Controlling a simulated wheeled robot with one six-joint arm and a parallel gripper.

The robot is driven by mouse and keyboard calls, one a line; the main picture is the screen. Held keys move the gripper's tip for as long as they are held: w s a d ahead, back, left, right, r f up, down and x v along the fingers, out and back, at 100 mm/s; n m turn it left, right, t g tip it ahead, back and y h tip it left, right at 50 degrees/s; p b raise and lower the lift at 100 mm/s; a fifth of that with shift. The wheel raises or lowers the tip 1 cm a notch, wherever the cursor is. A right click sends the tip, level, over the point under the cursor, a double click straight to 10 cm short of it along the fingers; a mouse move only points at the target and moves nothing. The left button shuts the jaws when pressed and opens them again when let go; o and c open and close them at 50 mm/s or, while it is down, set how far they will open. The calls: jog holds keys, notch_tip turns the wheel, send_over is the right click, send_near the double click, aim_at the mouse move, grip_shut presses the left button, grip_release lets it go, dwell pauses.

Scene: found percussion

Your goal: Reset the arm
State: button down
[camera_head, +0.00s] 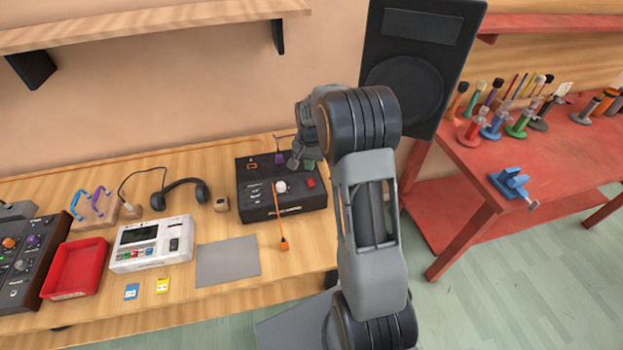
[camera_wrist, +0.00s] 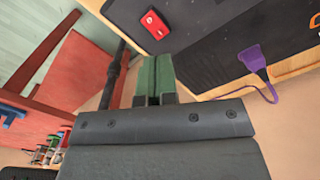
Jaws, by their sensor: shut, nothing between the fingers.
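My gripper (camera_head: 301,163) is at the back right of the black box (camera_head: 257,209) on the wooden table, near its red button (camera_head: 310,183). In the wrist view its green-padded fingers (camera_wrist: 154,82) are together with nothing between them. The black box's dark top (camera_wrist: 215,45) and red button (camera_wrist: 155,24) are close beyond the fingertips. My arm is stretched out over the right end of the table. I cannot tell whether the fingertips touch the box.
A purple plug (camera_head: 279,158) is beside my gripper. A black speaker (camera_head: 415,70) stands behind my arm. A red workbench (camera_head: 470,170) is at right. A grey mat (camera_head: 228,262) lies bare.

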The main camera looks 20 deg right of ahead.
jog(key=shift+r, duration=0.55)
jog(key=s, duration=0.1)
jog(key=s+f+n, duration=0.1)
jog(key=s, duration=0.1)
jog(key=shift+a+f+n+g, duration=0.15)
jog(key=shift+a+n+g, duration=0.15)
jog(key=shift+a+n, duration=0.1)
jog(key=s+a+r+n+t, duration=0.2)
jog(key=s+a+r+n, duration=0.1)
jog(key=s+r, duration=0.5)
jog(key=s+a+r+n+t, duration=0.3)
jog(key=s+a+r, duration=0.3)
jog(key=s, duration=0.5)
notch_tip(320, 180, up, 2)
jog(key=shift+a, duration=0.3)
